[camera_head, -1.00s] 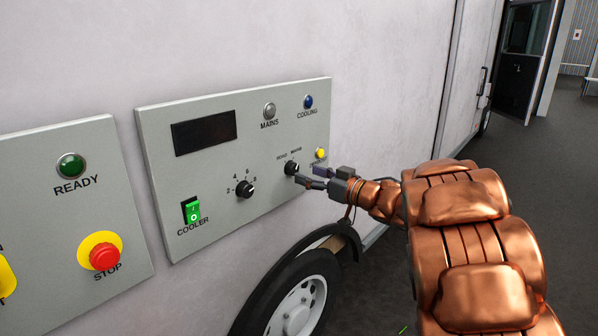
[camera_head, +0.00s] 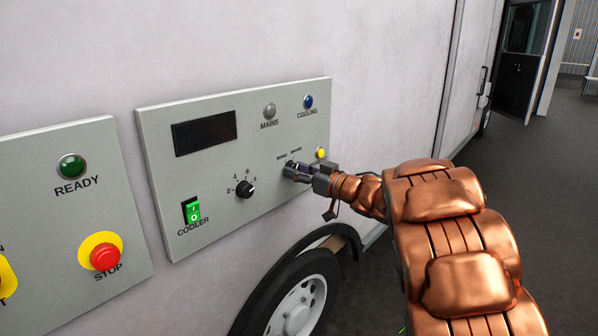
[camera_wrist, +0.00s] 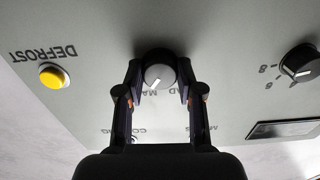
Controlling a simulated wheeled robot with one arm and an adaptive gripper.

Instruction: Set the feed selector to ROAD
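The feed selector (camera_head: 290,168) is a round black knob under the ROAD and MAINS labels on the right of the grey panel; in the head view my gripper (camera_head: 297,171) partly hides it. In the wrist view, which is upside down, the knob (camera_wrist: 157,72) shows its grey face, and its white pointer leans to the lower left, toward the MAINS side. My gripper (camera_wrist: 160,72) has one finger on each side of the knob, spread around it. Contact is hard to tell. The labels are partly hidden in the wrist view.
The yellow DEFROST button (camera_head: 320,153) is just right of the selector. The numbered dial (camera_head: 245,189) and green COOLER switch (camera_head: 193,211) are to the left. MAINS (camera_head: 269,110) and COOLING (camera_head: 308,102) lamps are above. A wheel (camera_head: 300,305) is below.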

